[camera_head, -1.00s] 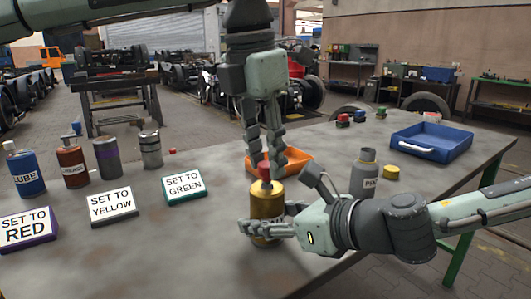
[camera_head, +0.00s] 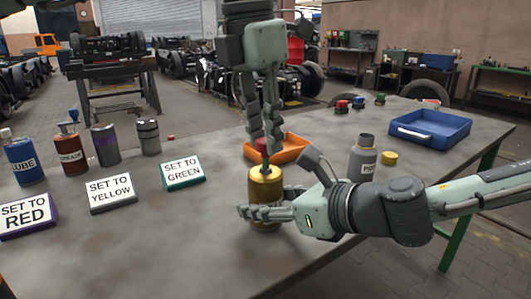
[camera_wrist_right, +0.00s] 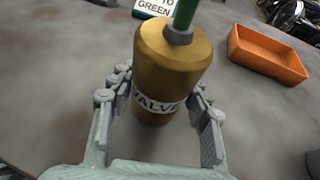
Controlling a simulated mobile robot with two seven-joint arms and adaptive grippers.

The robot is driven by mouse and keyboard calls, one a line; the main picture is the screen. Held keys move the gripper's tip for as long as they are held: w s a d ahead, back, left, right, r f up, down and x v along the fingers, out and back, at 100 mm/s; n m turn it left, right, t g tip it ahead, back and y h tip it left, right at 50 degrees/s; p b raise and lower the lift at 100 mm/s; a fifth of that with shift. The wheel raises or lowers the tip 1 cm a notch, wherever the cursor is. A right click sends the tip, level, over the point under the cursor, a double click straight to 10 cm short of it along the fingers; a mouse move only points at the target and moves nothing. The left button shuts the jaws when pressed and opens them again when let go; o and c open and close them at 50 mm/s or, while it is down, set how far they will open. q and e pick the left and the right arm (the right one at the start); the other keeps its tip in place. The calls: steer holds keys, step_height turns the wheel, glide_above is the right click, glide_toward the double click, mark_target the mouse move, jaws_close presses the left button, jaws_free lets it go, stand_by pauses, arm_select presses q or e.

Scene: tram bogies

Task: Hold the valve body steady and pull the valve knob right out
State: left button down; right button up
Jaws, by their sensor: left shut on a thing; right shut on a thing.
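The valve body (camera_head: 265,188) is a gold cylinder standing upright on the table. In the right wrist view, the valve body (camera_wrist_right: 172,62) carries a "VALVE" label and a grey collar on top. My right gripper (camera_head: 264,212) is shut around its sides, with a finger on each side in the wrist view (camera_wrist_right: 160,86). My left gripper (camera_head: 262,142) points down above it, shut on the red valve knob (camera_head: 261,144), which its fingers partly hide. A green stem (camera_wrist_right: 184,14) rises from the collar; its upper end is outside the wrist view.
Signs reading SET TO RED (camera_head: 26,213), SET TO YELLOW (camera_head: 110,193) and SET TO GREEN (camera_head: 184,170) stand left, with several bottles behind. An orange tray (camera_head: 294,152) is just behind the valve. A grey bottle (camera_head: 362,160) and blue tray (camera_head: 430,130) are right. The front-left table is clear.

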arm_select(q)
steer(key=shift+r, duration=0.85)
steer(key=c, duration=1.2)
jaws_free()
steer(key=r, duration=0.4)
steer(key=a+r, duration=0.1)
steer(key=r, duration=0.3)
steer(key=s+r, duration=0.1)
steer(key=r, duration=0.3)
steer(key=shift+s+a, duration=0.1)
steer(key=shift+a, duration=0.1)
steer(key=shift+f, duration=0.1)
arm_select(e)
steer(key=o, duration=1.3)
steer(key=shift+o, duration=0.2)
